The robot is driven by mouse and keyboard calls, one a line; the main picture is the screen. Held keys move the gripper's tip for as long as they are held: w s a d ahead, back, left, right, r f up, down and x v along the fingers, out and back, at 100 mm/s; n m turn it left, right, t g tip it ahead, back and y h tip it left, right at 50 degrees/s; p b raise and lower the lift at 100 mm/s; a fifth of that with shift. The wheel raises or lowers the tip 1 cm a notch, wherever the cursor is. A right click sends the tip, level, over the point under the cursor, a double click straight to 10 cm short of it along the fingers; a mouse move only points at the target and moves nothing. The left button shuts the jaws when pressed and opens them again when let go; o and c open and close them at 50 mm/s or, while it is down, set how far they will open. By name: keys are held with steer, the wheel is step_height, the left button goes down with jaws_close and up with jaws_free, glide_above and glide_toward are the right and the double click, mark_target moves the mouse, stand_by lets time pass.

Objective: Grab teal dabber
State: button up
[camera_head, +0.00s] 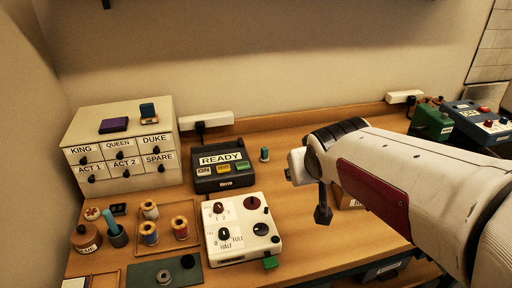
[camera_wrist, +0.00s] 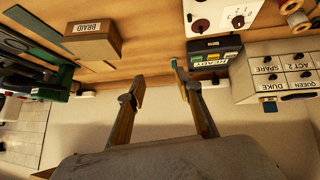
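A teal stick (camera_head: 110,224) leans in a dark cup (camera_head: 117,238) at the front left of the table in the head view; it looks like the dabber. A second small teal cylinder (camera_head: 265,154) stands alone just right of the READY box; it also shows in the wrist view (camera_wrist: 174,64), by the right fingertip. I cannot tell for certain which is the dabber. My gripper (camera_wrist: 159,75) is open, with nothing between its fingers. In the head view its dark finger (camera_head: 323,212) hangs over the table, well right of the cup.
The READY box (camera_head: 222,171) and white knob panel (camera_head: 240,230) stand between cup and gripper. Left are drawers (camera_head: 125,150), a brown jar (camera_head: 86,239) and thread spools (camera_head: 180,229). A BRAID block (camera_wrist: 93,42) is near my gripper. Bare wood lies right of the knob panel.

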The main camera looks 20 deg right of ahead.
steer(key=w+d+f+n+t, duration=0.1)
steer(key=w+d+f+t, duration=0.15)
steer(key=w, duration=0.75)
steer(key=w+d+f+t, duration=0.1)
steer(key=w+d+f, duration=0.15)
steer(key=w, duration=0.75)
steer(key=w+f+n+y, duration=0.1)
steer(key=w+f+y, duration=0.2)
steer(key=w+f, duration=0.4)
steer(key=n+t+y, duration=0.1)
steer(key=y, duration=0.1)
glide_toward(265, 154)
steer(key=w, duration=0.2)
steer(key=shift+w+d+f, duration=0.25)
steer(key=shift+w, duration=0.1)
steer(key=shift+t, duration=0.25)
steer(key=shift+w, duration=0.1)
steer(key=shift+x, duration=1.25)
steer(key=shift+a, duration=0.1)
